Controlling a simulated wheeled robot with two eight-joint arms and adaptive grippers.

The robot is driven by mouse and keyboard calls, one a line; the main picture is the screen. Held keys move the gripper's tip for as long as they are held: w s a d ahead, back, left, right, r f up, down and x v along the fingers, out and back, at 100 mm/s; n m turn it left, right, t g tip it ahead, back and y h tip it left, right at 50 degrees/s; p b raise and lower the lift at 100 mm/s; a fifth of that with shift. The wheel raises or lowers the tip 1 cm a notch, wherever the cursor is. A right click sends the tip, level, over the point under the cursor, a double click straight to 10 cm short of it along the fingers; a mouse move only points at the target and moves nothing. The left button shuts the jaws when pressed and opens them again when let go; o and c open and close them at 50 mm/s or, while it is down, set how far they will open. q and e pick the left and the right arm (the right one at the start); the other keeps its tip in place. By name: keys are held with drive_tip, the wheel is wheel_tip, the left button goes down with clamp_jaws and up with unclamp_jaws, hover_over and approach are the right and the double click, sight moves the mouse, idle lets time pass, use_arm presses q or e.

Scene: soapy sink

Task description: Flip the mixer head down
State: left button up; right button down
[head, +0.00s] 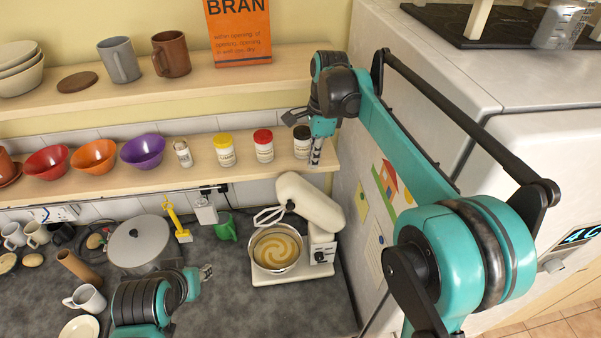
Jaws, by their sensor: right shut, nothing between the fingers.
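The cream stand mixer (310,205) stands on the dark counter near its right end. Its head is tilted up, with the wire whisk (268,215) sticking out to the left above the bowl. The mixer bowl (275,250) sits on the mixer base and holds tan swirled batter. My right gripper (316,157) is shut and empty, pointing down above the raised mixer head, close to the shelf edge and the jars. My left gripper (206,272) is low over the counter, left of the bowl and apart from the mixer; its fingers are too small to read.
A grey pot (140,245), a yellow tool (177,222) and a green cup (225,228) stand left of the mixer. The lower shelf (120,185) above carries bowls and several jars. A white refrigerator (375,160) walls off the right side. Some counter in front of the mixer is clear.

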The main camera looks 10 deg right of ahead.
drive_tip(key=a+f, duration=0.1)
drive_tip(key=f, duration=0.2)
drive_tip(key=a+f+p, duration=0.1)
drive_tip(key=shift+a+f, duration=0.25)
drive_tip(key=shift+a, duration=0.05)
drive_tip(key=shift+a+f, duration=0.35)
drive_tip(key=shift+a, duration=0.1)
drive_tip(key=shift+d, duration=0.1)
